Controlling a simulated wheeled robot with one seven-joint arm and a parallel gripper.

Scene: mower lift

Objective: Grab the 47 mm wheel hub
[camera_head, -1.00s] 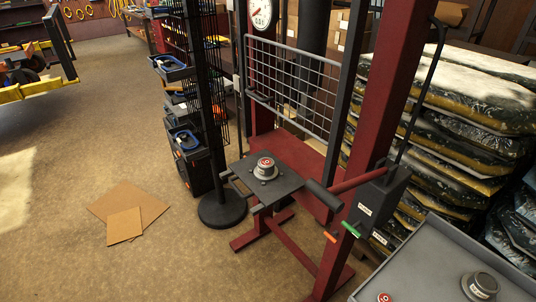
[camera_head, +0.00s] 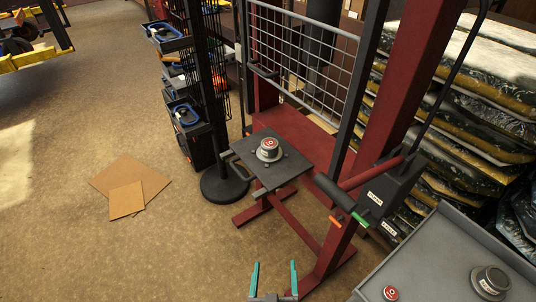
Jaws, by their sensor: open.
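A round grey metal hub with a red-and-white marked top (camera_head: 268,150) stands on the dark square plate (camera_head: 287,170) of the red lift. A second grey round hub (camera_head: 490,282) stands on the grey cart top at the lower right. A small red round piece (camera_head: 390,293) lies to its left on the same cart. No size marking is readable, so I cannot tell which is 47 mm. My gripper (camera_head: 275,264), with two teal fingers, shows at the bottom edge. It is open and empty, in front of the lift and apart from all these pieces.
The red lift post (camera_head: 405,90) and a black control box (camera_head: 385,192) with a red lever arm stand between plate and cart (camera_head: 435,250). A black rack on a round base (camera_head: 224,187) stands left of the plate. Cardboard sheets (camera_head: 127,198) lie on open floor.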

